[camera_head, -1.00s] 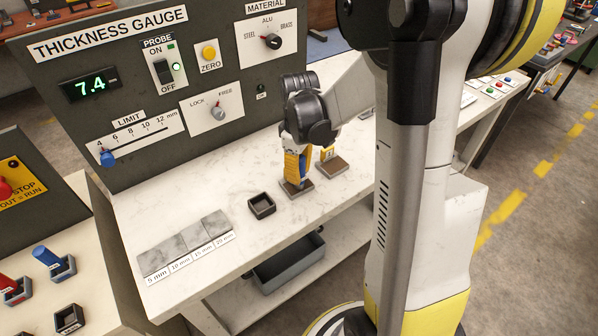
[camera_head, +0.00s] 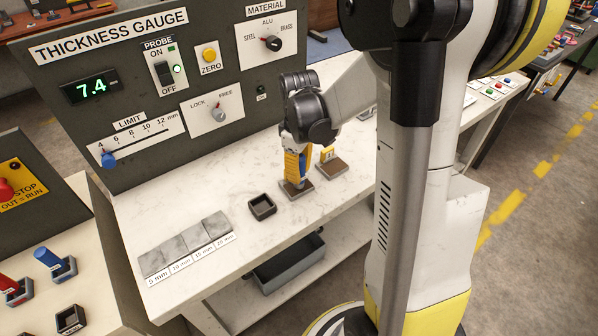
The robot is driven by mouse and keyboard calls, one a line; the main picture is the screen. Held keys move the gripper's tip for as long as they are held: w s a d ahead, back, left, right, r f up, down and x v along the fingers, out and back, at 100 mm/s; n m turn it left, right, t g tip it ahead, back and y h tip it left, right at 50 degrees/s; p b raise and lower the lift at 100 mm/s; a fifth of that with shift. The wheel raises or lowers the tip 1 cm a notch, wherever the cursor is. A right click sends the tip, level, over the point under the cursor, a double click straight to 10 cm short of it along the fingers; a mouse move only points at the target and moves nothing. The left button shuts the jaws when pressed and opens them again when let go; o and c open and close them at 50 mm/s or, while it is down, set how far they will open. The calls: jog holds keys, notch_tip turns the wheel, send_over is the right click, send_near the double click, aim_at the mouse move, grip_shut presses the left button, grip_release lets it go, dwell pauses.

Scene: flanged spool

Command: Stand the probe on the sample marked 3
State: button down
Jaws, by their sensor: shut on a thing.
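My gripper (camera_head: 297,178) is over the bench, its yellow fingers shut around a blue probe (camera_head: 303,168) that is mostly hidden by them. The probe points down at a small dark square sample plate (camera_head: 290,193) directly below. Its lower end is at or very near the plate; I cannot tell whether it touches. A second dark plate (camera_head: 339,171) lies just to the right, with a small yellow and white piece (camera_head: 327,154) at its far edge. No number is readable on either plate. The gauge display (camera_head: 91,87) reads 7.4.
An empty dark square holder (camera_head: 262,207) sits left of the plates. Grey step blocks (camera_head: 187,243), labelled 5 to 20 mm, lie at the front left. The gauge panel (camera_head: 140,60) rises behind. A grey bin (camera_head: 288,262) is on the shelf below.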

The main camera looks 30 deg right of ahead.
jog(key=shift+r+p, duration=2.1)
jog(key=shift+r, duration=1)
